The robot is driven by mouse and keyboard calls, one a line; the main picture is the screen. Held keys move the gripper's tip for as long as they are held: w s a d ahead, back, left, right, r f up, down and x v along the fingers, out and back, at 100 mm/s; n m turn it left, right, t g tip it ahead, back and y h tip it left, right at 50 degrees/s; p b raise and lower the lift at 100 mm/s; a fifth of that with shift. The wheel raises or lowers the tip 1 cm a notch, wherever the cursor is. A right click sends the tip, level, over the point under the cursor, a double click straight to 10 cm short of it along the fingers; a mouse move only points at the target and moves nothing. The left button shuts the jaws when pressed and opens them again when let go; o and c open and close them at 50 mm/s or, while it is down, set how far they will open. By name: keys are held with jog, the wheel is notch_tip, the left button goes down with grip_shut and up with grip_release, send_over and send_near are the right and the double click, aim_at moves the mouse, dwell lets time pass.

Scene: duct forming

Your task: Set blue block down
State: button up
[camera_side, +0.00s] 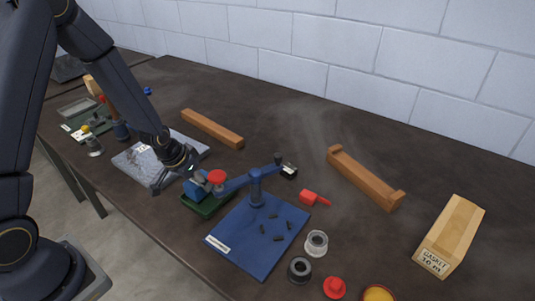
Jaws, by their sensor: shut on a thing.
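The blue block (196,187) is at my gripper's fingertips, over the left end of a dark green tray (207,208). My gripper (180,177) reaches down from the upper left and is shut on the block. The small picture does not show whether the block touches the tray.
A blue board (245,250) with several small dark pieces lies in front. A grey plate (140,164) lies partly under my gripper. The back middle of the table is clear.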

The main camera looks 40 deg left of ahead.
jog(key=shift+f, duration=0.65)
jog(key=o, duration=1.4)
jog(key=shift+f, duration=0.15)
jog(key=shift+o, duration=0.2)
